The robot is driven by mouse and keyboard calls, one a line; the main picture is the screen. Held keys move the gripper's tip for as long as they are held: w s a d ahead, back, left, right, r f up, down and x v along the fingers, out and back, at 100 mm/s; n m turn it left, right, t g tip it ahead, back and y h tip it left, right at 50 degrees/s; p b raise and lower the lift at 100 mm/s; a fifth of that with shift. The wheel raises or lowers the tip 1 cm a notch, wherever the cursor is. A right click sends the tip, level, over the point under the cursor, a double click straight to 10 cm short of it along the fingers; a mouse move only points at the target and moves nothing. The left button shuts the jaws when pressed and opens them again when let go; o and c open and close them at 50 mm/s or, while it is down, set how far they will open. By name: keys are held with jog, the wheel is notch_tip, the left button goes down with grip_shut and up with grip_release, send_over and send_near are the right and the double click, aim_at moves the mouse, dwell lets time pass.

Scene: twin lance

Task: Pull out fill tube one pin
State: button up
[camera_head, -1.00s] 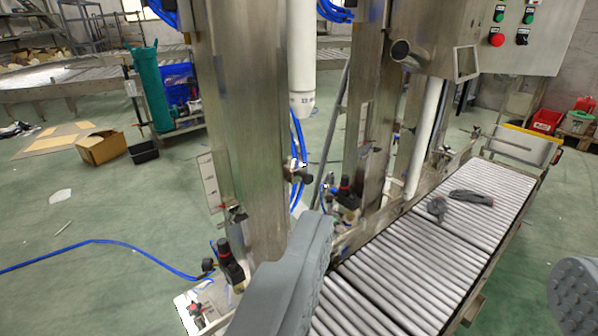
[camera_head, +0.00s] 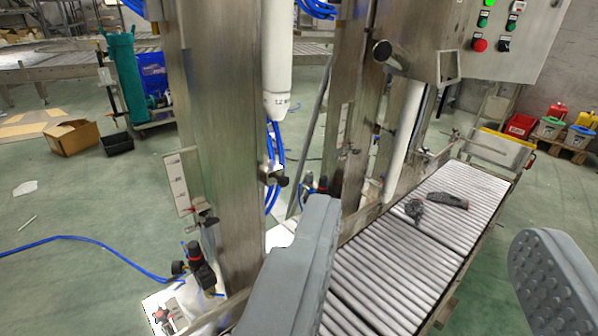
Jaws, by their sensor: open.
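My gripper (camera_head: 425,262) is open and empty, its two grey ribbed fingers wide apart at the bottom of the view. The left finger is in front of the conveyor's near left side. A white fill tube (camera_head: 277,75) hangs beside the near steel column, with a blue hose below its tip. A small dark knob pin (camera_head: 278,177) sticks out from that column below the tube tip. A second white tube (camera_head: 404,140) stands farther back, by a dark round knob (camera_head: 382,51) high on the frame. My gripper is apart from the tubes and knobs.
A roller conveyor (camera_head: 385,275) runs to the back right, with dark gloves (camera_head: 447,201) on it. Steel columns (camera_head: 215,130) stand on the left. A control box (camera_head: 505,40) is at upper right. A blue hose (camera_head: 90,243) lies on the open green floor at left.

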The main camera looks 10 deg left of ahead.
jog(key=w+a+f+n+y, duration=0.1)
jog(key=w+f+n+y, duration=0.25)
jog(key=w, duration=1.05)
jog(key=w+f+n+y, duration=0.2)
jog(key=w+f+n, duration=0.15)
jog(key=w, duration=0.95)
jog(key=n+g+y, duration=0.6)
jog(key=g+y, duration=0.2)
jog(key=y, duration=0.2)
send_near(286, 183)
jog(key=x, duration=1)
jog(key=shift+w+a, duration=0.1)
jog(key=shift+a, duration=0.05)
